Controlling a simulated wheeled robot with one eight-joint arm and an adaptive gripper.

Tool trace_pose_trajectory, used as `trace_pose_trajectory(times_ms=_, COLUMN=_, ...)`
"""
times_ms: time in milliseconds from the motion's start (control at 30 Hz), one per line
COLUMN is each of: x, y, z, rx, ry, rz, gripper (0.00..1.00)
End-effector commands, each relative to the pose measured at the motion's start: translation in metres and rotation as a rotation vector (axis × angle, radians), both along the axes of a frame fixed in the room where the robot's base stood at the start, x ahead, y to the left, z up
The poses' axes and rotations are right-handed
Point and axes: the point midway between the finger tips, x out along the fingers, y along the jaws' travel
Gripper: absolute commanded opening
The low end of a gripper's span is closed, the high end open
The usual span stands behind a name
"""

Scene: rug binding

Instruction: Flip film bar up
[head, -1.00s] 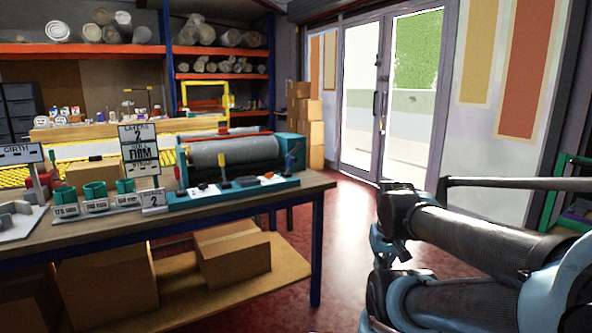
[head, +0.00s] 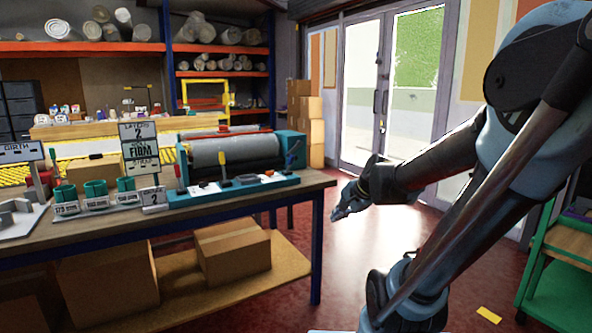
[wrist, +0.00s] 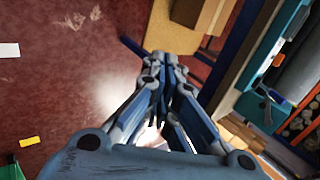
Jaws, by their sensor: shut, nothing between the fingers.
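A teal roller machine (head: 291,148) with a grey roller (head: 235,151) stands on the near workbench. My gripper (head: 338,213) is off the bench's right end, apart from the machine, shut and empty. In the wrist view my gripper (wrist: 165,60) points over the floor, with the teal machine (wrist: 262,55) at upper right.
The workbench (head: 250,196) also holds teal cups (head: 95,190), a FIRM sign (head: 139,150) and a GIRTH sign (head: 20,152). Cardboard boxes (head: 232,252) sit beneath. A green cart (head: 560,270) stands at right. Red floor (head: 345,270) is open between.

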Motion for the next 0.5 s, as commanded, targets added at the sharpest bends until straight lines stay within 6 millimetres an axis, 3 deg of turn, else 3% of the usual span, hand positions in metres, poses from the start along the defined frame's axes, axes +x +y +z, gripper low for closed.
trace_pose_trajectory(times_ms=100, x=0.038, y=0.020, z=0.015, rx=0.181, ry=0.011, rz=-0.145, gripper=0.00)
trace_pose_trajectory(times_ms=500, x=0.155, y=0.069, z=0.055, rx=0.860, ry=0.165, rz=-0.617, gripper=0.00)
